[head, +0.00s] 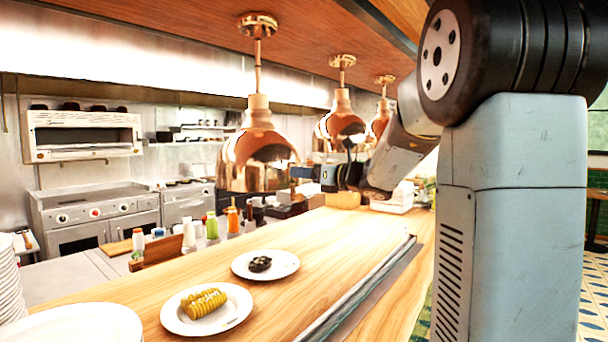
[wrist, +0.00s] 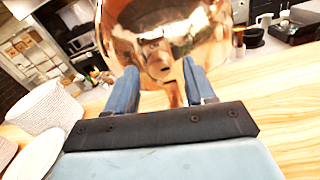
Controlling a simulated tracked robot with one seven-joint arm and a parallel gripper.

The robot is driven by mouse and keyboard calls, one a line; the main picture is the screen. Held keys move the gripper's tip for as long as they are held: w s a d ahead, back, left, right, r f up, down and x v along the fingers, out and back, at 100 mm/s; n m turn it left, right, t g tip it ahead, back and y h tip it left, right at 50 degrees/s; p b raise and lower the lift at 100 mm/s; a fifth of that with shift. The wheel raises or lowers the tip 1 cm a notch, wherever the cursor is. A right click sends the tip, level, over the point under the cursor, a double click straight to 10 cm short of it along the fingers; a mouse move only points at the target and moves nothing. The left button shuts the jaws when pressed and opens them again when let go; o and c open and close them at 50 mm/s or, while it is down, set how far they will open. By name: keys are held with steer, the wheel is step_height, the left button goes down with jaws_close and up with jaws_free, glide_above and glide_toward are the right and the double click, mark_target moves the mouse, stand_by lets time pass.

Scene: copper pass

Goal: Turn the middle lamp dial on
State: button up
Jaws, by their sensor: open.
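Three copper lamps hang in a row over the wooden counter in the head view: the near lamp (head: 258,155), the middle lamp (head: 341,122) and the far lamp (head: 378,122). My gripper (head: 330,178) is below the middle lamp's shade in that picture, right of the near lamp. In the wrist view my gripper's blue fingers (wrist: 158,78) are apart, with a shiny copper shade (wrist: 165,40) filling the view just beyond and between them. I cannot tell whether they touch it. No dial can be made out clearly in either view.
On the wooden counter (head: 300,275) stand a plate with corn (head: 230,316) and a plate with a dark item (head: 287,268). Stacked plates (head: 10,285) are at the left. Bottles (head: 212,226) line the back edge. The counter below the lamps is mostly clear.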

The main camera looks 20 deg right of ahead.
steer(key=shift+w, duration=0.1)
steer(key=shift+c, duration=0.5)
steer(key=c, duration=0.9)
steer(key=shift+a, duration=0.3)
jaws_close()
steer(key=shift+d, duration=0.15)
steer(key=shift+d+n+h, duration=0.1)
steer(key=shift+n+h, duration=0.2)
steer(key=shift+n, duration=8.5)
steer(key=shift+f, duration=0.1)
